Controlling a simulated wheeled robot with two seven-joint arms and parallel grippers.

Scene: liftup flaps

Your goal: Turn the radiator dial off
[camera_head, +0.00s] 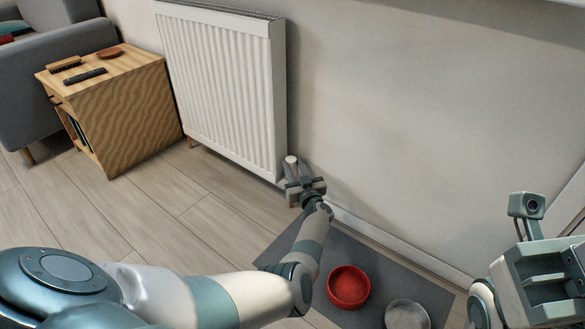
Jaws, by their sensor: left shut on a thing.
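The white radiator (222,85) is fixed to the wall left of centre. Its dial (291,161) is a small pale knob at the radiator's lower right corner. My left gripper (296,178) reaches along the floor to that corner and is shut on the dial, with its fingers around it. The fingers hide part of the dial, and any marks on it are too small to read. My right gripper (545,272) is at the lower right edge, away from the radiator. Its fingers cannot be made out.
A wooden side table (125,105) with a brush, a dark remote and a reddish dish stands left of the radiator, beside a grey sofa (60,55). A red bowl (348,286) and a grey metal bowl (407,315) sit on a dark mat (385,268) below my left forearm.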

